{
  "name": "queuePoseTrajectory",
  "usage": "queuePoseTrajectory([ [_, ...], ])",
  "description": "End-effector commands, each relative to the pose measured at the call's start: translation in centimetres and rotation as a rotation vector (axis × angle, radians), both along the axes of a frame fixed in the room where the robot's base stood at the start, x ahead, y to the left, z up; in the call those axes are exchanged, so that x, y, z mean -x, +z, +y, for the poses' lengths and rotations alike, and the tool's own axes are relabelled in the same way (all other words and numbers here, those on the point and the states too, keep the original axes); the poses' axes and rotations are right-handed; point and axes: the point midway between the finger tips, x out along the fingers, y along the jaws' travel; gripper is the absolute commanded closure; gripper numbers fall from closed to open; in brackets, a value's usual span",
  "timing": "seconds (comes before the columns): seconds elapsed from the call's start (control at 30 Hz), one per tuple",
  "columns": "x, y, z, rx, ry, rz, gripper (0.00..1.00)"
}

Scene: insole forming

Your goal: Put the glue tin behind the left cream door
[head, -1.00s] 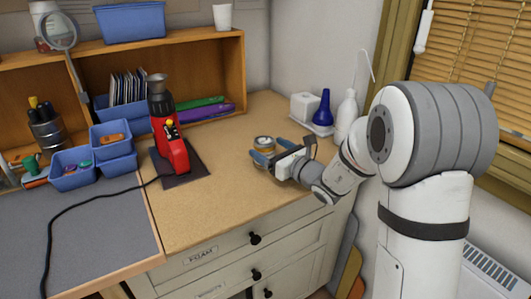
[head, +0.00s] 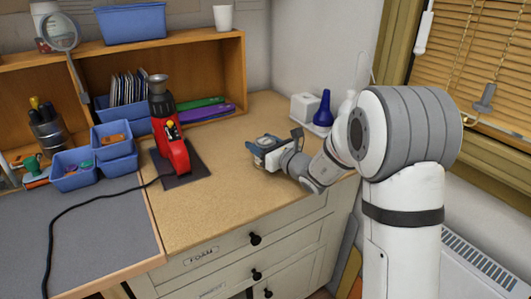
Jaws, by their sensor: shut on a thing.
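My gripper (head: 256,145) is over the right part of the wooden worktop, shut on the glue tin (head: 265,139). Cream drawer fronts (head: 222,262) with black knobs are below the worktop, one labelled FOAM. The left cream door is not in view.
A red heat tool (head: 171,140) stands on a dark mat left of my gripper, its black cable running over the grey mat (head: 95,235). A blue bottle (head: 323,110) and white containers stand behind my arm. The front worktop is clear.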

Motion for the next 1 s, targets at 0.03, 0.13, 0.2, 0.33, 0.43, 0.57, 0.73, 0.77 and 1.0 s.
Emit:
queuePoseTrajectory([
  [0.03, 0.0, 0.0, 0.0, 0.000, 0.000, 0.000, 0.55],
  [0.13, 0.0, 0.0, 0.0, 0.000, -0.001, 0.000, 0.63],
  [0.2, 0.0, 0.0, 0.0, 0.000, -0.001, 0.000, 0.69],
  [0.33, 0.0, 0.1, -0.1, -0.001, -0.001, -0.001, 0.78],
  [0.43, 0.0, 0.1, -0.1, -0.001, -0.001, -0.001, 0.78],
  [0.57, 0.0, 0.8, -0.1, -0.001, -0.001, -0.003, 0.78],
  [0.73, 0.0, 3.8, -0.1, 0.000, -0.001, -0.006, 0.78],
  [0.77, 0.0, 4.5, -0.1, -0.001, -0.001, -0.006, 0.78],
  [1.0, 0.0, 8.8, -0.1, -0.001, -0.001, -0.005, 0.78],
])
